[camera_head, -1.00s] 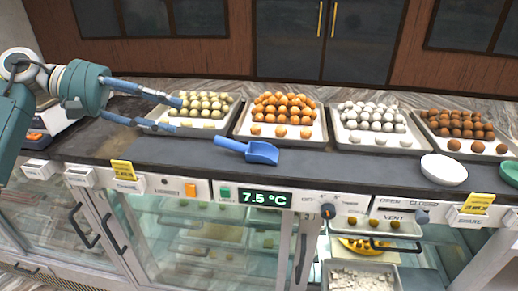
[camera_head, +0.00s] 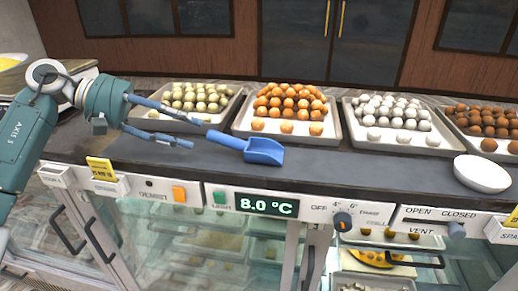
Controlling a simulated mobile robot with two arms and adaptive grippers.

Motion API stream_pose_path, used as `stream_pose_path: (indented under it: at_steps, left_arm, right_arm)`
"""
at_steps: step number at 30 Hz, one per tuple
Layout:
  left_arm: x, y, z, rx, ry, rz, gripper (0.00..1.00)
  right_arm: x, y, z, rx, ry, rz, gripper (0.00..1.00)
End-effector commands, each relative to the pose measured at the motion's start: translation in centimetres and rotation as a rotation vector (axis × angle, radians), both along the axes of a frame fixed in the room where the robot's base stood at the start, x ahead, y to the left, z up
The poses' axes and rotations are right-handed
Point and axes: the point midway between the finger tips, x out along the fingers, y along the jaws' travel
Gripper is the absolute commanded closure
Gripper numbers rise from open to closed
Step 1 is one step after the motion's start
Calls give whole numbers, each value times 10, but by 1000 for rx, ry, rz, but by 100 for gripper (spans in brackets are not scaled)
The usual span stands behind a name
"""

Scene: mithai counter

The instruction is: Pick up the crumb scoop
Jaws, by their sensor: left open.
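The blue crumb scoop (camera_head: 264,151) lies on the dark counter top in front of the tray of orange sweets. Its handle points left and its bowl is at the right. My left gripper (camera_head: 194,132) comes in from the left with its two blue fingers spread apart. My right gripper is not in view.
Trays of pale sweets (camera_head: 159,121), orange sweets (camera_head: 333,135), white sweets (camera_head: 353,130) and brown sweets stand behind the scoop. A white bowl (camera_head: 482,173) sits at the right. The counter's front edge carries a temperature display (camera_head: 265,204), switches and knobs. Bare counter lies between scoop and bowl.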

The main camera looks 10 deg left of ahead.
Motion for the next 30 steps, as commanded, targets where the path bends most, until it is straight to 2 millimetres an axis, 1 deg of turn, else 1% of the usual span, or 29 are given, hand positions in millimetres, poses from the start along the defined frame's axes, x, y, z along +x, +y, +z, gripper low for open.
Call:
stream_pose_path:
  at_steps: [1,5,8,12,16,19,25,27,29,30]
  left_arm:
    - [1,-6,-1,0,2,-2,58]
    - [3,-14,-5,-1,1,-1,58]
    - [5,-22,-8,-1,4,-2,58]
    - [10,-39,-16,-2,4,-4,58]
    - [14,-53,-25,-1,3,-2,58]
    - [16,-57,-28,-2,1,-1,58]
    - [16,-57,-30,-2,1,0,58]
    - [16,-56,-30,-2,1,0,72]
    - [16,-56,-30,-2,1,0,84]
    - [16,-56,-30,-2,1,0,92]
  right_arm:
    - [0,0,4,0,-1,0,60]
    - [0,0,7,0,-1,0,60]
    - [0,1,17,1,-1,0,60]
    - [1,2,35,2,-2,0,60]
    - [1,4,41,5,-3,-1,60]
    - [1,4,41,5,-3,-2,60]
    - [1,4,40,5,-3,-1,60]
    - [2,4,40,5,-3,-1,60]
    - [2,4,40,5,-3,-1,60]
    - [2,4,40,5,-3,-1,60]
